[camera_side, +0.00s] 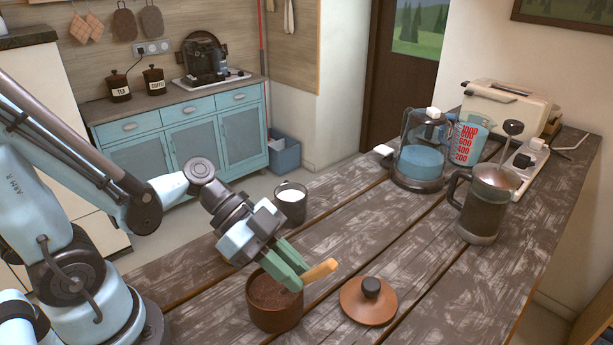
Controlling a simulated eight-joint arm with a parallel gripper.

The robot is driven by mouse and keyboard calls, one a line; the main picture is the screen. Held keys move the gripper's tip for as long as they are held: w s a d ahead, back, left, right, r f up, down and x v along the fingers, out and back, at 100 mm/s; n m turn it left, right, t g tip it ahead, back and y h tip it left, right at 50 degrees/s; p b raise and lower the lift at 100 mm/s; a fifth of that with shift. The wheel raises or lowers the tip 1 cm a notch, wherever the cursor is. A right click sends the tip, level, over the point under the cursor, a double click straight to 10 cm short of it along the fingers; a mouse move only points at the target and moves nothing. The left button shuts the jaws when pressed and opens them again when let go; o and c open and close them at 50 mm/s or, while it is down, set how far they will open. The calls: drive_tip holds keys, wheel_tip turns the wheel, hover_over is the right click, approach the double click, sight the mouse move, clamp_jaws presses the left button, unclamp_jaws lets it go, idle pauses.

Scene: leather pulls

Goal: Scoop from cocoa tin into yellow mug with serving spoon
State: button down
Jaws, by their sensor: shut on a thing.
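The cocoa tin (274,322) is a round reddish-brown pot, open at the top, with brown powder inside. It stands on the table below my gripper. My gripper (297,279) has green fingers, shut on the serving spoon (321,271) at the tin's right rim. The spoon's orange-tan handle sticks out to the right of the fingers. Its bowl is hidden, so I cannot tell whether it is in the powder. I see no yellow mug. A dark grey mug (291,206) with white contents stands behind the gripper.
A brown lid (368,303) with a dark knob lies right of the tin. A French press (487,204), a glass kettle (420,163) and a measuring jug (471,137) stand farther back right. The table (420,262) is clear between lid and press.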

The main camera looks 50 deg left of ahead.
drive_tip(key=shift+s+a, duration=0.15)
drive_tip(key=shift+a, duration=0.15)
drive_tip(key=shift+w+d, duration=0.25)
drive_tip(key=shift+d, duration=0.4)
drive_tip(key=shift+s+a, duration=0.2)
drive_tip(key=shift+a, duration=0.3)
drive_tip(key=shift+r, duration=0.15)
drive_tip(key=shift+r, duration=3.1)
